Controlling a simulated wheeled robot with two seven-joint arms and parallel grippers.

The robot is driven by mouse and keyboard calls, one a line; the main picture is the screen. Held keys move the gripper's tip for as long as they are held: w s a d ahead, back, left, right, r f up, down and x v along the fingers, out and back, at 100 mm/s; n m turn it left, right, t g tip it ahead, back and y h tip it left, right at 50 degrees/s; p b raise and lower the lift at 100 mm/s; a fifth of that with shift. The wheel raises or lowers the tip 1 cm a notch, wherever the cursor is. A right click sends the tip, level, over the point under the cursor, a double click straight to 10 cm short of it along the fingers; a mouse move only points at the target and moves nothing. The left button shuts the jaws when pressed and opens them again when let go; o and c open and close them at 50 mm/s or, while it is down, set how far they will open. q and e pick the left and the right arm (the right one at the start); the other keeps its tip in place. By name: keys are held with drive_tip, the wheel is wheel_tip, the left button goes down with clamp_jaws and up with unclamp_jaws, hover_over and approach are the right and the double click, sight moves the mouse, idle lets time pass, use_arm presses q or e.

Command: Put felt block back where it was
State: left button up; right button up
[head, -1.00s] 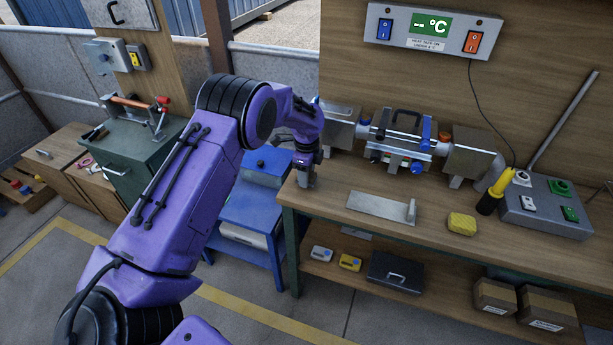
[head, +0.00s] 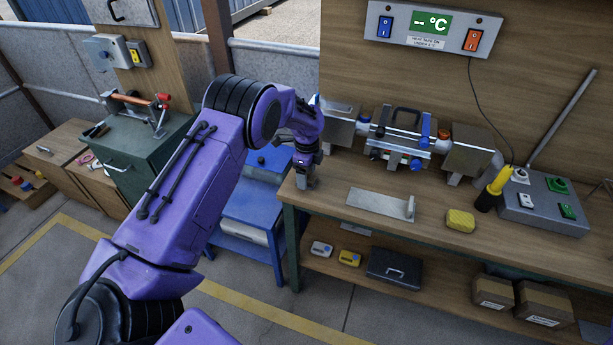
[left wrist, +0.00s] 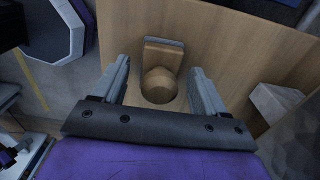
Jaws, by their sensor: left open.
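My left gripper (head: 305,180) is over the left end of the wooden bench (head: 338,215), pointing down. In the left wrist view my left gripper (left wrist: 159,72) is open, with one finger on each side of a wooden block with a round knob and a grey edge, which looks like the felt block (left wrist: 160,86). The block appears to stand on the wooden bench top, with a gap to each finger. In the head view the block cannot be made out at the gripper. My right gripper is not in view.
A metal plate with an upright end (head: 380,203) lies right of the gripper. A valve rig (head: 405,138) stands behind it. A yellow sponge (head: 460,220), a yellow-black tool (head: 493,188) and a switch box (head: 545,205) are farther right. A blue cart (head: 250,205) stands left of the bench.

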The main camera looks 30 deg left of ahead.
use_arm(q)
wheel_tip(320, 180, up, 11)
drive_tip(key=shift+r+b, duration=0.1)
drive_tip(key=shift+b, duration=1)
